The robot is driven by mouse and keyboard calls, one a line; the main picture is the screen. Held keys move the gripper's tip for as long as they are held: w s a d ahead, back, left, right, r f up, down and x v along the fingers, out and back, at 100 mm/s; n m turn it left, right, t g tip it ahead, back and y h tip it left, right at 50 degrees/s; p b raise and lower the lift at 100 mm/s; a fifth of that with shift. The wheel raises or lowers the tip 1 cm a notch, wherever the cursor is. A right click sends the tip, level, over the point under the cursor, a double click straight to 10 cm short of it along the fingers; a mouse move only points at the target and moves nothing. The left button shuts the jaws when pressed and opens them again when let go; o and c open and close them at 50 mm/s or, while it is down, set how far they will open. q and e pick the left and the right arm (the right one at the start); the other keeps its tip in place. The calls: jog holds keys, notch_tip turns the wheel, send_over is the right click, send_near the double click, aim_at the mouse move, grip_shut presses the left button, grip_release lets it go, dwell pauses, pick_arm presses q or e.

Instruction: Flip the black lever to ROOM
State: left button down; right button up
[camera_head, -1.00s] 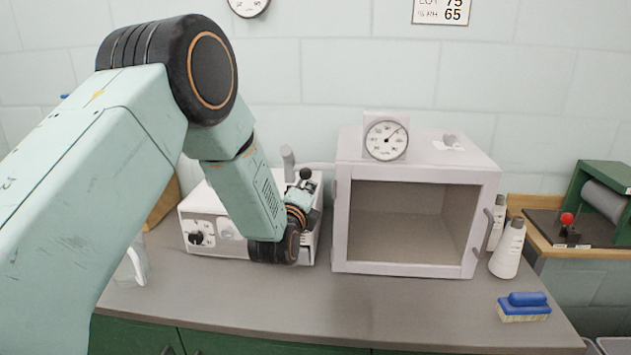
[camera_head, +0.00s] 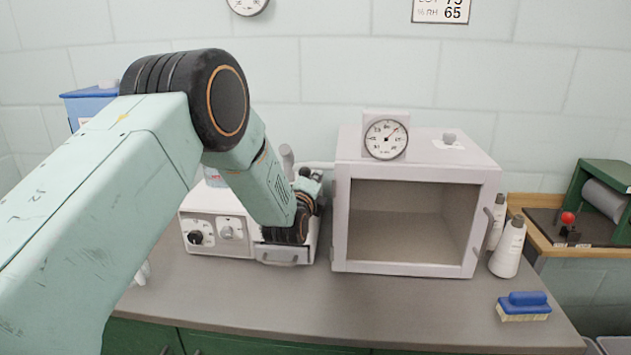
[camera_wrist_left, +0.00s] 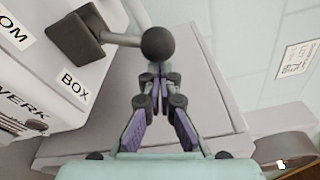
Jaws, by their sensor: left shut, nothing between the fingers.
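The black lever (camera_wrist_left: 122,39) shows in the left wrist view, with a dark block at its pivot and a round black knob (camera_wrist_left: 158,43) at its end. A BOX label (camera_wrist_left: 75,84) and a partly cut-off label ending in OM (camera_wrist_left: 14,32) sit on the white housing beside it. My left gripper (camera_wrist_left: 158,74) is shut and empty, its fingertips close to the knob; I cannot tell whether they touch. In the head view my left wrist is over the right part of the white control unit (camera_head: 196,222), hiding most of the lever. My right gripper is not in view.
A white open-fronted chamber (camera_head: 486,228) with a dial gauge (camera_head: 386,139) stands right of the unit. White bottles (camera_head: 508,249) and a blue brush (camera_head: 526,305) are farther right. A blue box (camera_head: 84,104) is at the left. The front counter strip (camera_head: 390,305) is clear.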

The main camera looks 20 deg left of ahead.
aim_at(300, 170)
pick_arm(q)
jog(key=shift+r, duration=0.1)
jog(key=shift+s+a+r+n, duration=0.1)
jog(key=shift+s+a+n, duration=0.05)
jog(key=shift+a+n, duration=0.15)
jog(key=shift+r+n, duration=0.15)
jog(key=shift+n, duration=0.15)
jog(key=shift+a, duration=0.1)
jog(key=shift+s+a+r+n, duration=0.15)
jog(key=shift+a+r+n, duration=0.25)
jog(key=shift+n, duration=0.3)
jog(key=n, duration=0.1)
jog(key=a+n, duration=0.1)
jog(key=a+r+n+t, duration=0.1)
jog(key=shift+s, duration=0.25)
jog(key=a+n, duration=0.1)
jog(key=n, duration=0.1)
jog(key=s+a+n+b, duration=0.1)
jog(key=a+n, duration=0.1)
jog(key=n, duration=0.1)
jog(key=shift+r+y, duration=0.1)
jog(key=shift+y, duration=0.2)
jog(key=shift+s+a+n, duration=0.15)
jog(key=shift+a+n, duration=0.15)
jog(key=shift+a, duration=0.2)
